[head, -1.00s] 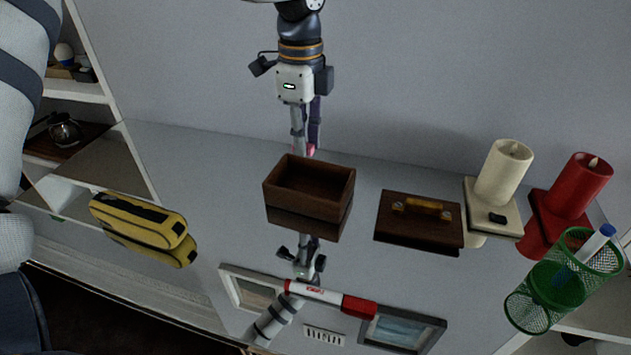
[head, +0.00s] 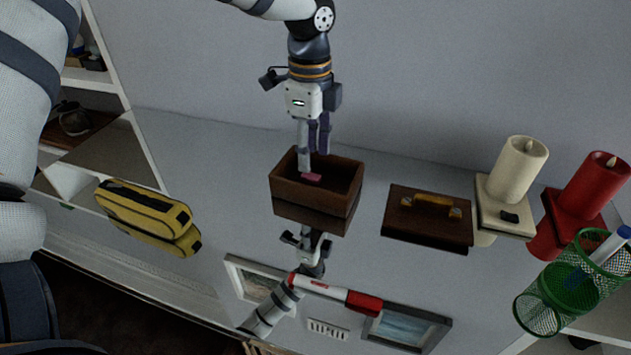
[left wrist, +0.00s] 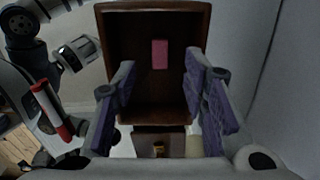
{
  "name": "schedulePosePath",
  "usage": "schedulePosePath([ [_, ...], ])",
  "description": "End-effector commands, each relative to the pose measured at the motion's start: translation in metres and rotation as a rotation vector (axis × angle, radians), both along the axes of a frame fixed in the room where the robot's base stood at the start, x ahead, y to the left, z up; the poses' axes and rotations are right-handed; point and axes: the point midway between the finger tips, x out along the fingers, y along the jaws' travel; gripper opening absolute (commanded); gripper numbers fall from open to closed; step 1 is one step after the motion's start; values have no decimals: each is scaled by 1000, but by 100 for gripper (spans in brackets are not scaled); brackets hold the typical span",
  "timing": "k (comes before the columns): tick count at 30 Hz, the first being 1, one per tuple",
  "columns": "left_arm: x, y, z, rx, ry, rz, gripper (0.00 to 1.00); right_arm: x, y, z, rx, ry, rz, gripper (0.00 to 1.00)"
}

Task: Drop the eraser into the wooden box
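The open wooden box (head: 345,203) is dark brown and stands on the glossy tabletop in the middle of the head view. The pink eraser (head: 312,178) is inside the box; it also shows in the left wrist view (left wrist: 159,54), against the box's interior. I cannot tell whether it rests on the bottom. My left gripper (head: 313,162) points down into the box opening. Its two purple-padded fingers (left wrist: 160,84) are spread apart in the left wrist view, with the eraser free of both. My right gripper is not in view.
A yellow pencil case (head: 145,215) lies left; a red-white marker (head: 335,292) lies in front.

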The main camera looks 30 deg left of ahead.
Motion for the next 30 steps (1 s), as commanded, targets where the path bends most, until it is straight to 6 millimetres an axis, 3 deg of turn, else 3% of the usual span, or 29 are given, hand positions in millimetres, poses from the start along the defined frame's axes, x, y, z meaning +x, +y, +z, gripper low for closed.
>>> schedulePosePath([
  [4, 1, 0, 23, 1, -6, 0, 39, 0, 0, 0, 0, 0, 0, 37],
  [9, 1, 0, 71, 1, -8, 1, 39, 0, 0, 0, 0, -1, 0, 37],
  [15, 0, 0, 110, 1, -3, 1, 39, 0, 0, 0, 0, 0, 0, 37],
  [20, 0, 0, 120, 0, 0, -1, 39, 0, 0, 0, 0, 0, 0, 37],
  [30, 0, 0, 120, 0, -1, 0, 39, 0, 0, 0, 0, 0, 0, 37],
])
